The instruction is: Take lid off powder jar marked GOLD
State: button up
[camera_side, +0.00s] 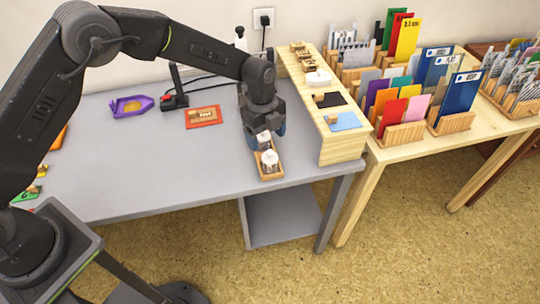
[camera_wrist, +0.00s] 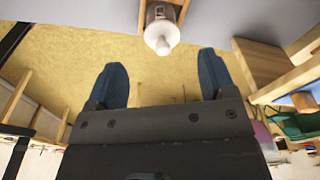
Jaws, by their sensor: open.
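Two small jars with white tops stand in a wooden tray (camera_side: 276,177) at the front edge of the grey table: a near jar (camera_side: 270,162) and a far jar (camera_side: 263,140). My gripper (camera_side: 265,137) is over the far end of this tray, close to the far jar. In the wrist view my gripper (camera_wrist: 164,75) has its two blue fingers wide apart with nothing between them. One jar with a pale knobbed lid (camera_wrist: 161,36) shows beyond the fingertips, roughly centred between them. I cannot read GOLD on either jar.
A wooden riser (camera_side: 342,148) with inkpads stands close right of the tray. A red pad (camera_side: 203,116), a purple tray (camera_side: 132,106) and a black and red tool (camera_side: 174,101) lie behind to the left. The table left of the jar tray is clear.

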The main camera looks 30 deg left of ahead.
aim_at(270, 151)
jog(key=shift+s+d+f, duration=0.1)
jog(key=shift+d+f, duration=0.15)
jog(key=shift+f, duration=0.65)
jog(key=shift+s+d+f, duration=0.1)
jog(key=shift+d+f, duration=0.1)
jog(key=shift+f, duration=0.65)
jog(key=shift+d+f, duration=0.25)
jog(key=shift+f, duration=0.65)
jog(key=c, duration=1)
jog(key=shift+c, duration=0.2)
